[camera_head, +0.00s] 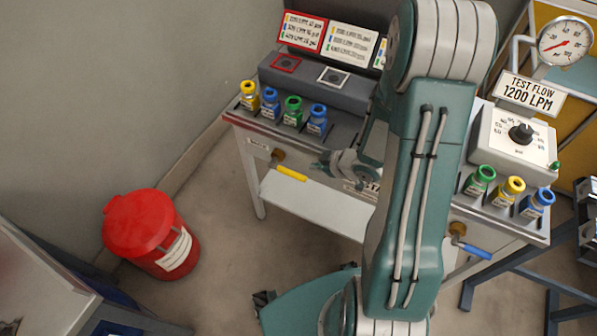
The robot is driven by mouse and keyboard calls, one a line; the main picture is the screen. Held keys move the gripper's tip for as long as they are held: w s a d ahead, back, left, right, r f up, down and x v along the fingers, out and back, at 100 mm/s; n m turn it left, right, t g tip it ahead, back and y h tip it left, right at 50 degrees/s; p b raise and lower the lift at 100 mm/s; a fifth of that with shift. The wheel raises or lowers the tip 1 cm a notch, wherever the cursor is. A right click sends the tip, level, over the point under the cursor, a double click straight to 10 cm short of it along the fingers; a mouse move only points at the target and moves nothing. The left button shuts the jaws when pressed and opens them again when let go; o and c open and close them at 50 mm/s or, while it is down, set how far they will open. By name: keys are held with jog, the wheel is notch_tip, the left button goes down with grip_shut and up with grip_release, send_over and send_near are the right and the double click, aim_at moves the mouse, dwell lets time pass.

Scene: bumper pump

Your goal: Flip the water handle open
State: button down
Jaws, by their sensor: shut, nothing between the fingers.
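Two valve handles are on the front of the grey bench (335,207). A yellow handle (292,173) is on the left and points right, sloping slightly down, from a brass fitting (277,155). A blue handle (475,250) is on the right, also pointing right and slightly down from a brass fitting (458,230). The labels beside them are too small to read, so I cannot tell which is the water one. My gripper (322,167) is shut and empty, just right of the yellow handle and apart from it. My arm hides the bench's middle.
Coloured bottles (293,111) stand on the bench's left top, with others (479,181) on the right. A dial box (512,139) and a round gauge (565,42) are at the right. A red bin (150,235) stands on the floor at left. Floor between bin and bench is clear.

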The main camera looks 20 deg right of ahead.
send_over(293, 173)
jog(key=s, duration=0.2)
notch_tip(293, 173, down, 6)
jog(key=f, duration=0.1)
jog(key=d+f, duration=0.1)
jog(key=f, duration=0.1)
jog(key=shift+w+f, duration=0.1)
jog(key=shift+f, duration=0.05)
jog(key=shift+d+f, duration=0.15)
jog(key=shift+f, duration=0.3)
jog(key=shift+w+f, duration=0.1)
